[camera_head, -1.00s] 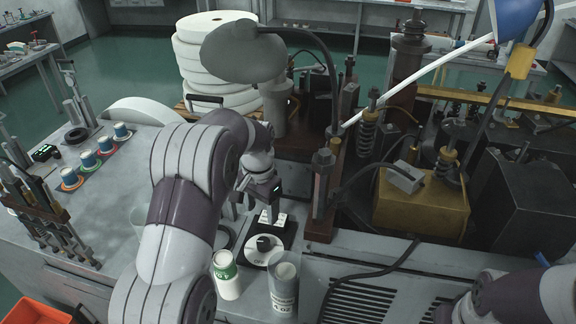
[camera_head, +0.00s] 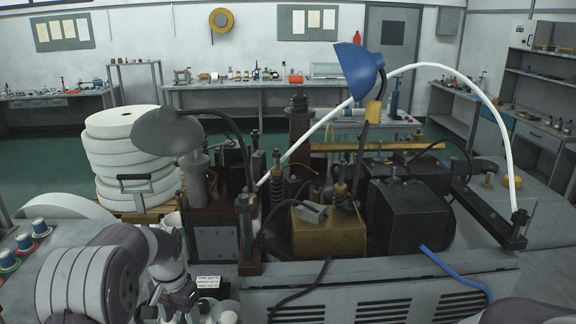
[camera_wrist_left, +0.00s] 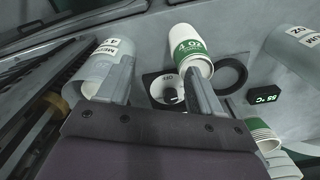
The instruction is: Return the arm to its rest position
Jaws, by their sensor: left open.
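My left arm (camera_head: 90,275) comes in at the lower left of the head view, its wrist bent low at the bottom edge. In the left wrist view my left gripper (camera_wrist_left: 158,78) is open, its two fingers apart. A white paper cup with a green band (camera_wrist_left: 188,50) shows beyond the fingers, close to the right one in the picture. I cannot tell whether they touch.
The dark machine with a brass block (camera_head: 330,232) fills the middle, with a grey lamp (camera_head: 168,132) before white paper rolls (camera_head: 125,160). A small display (camera_wrist_left: 264,95) and stacked cups (camera_wrist_left: 262,135) are right of the gripper.

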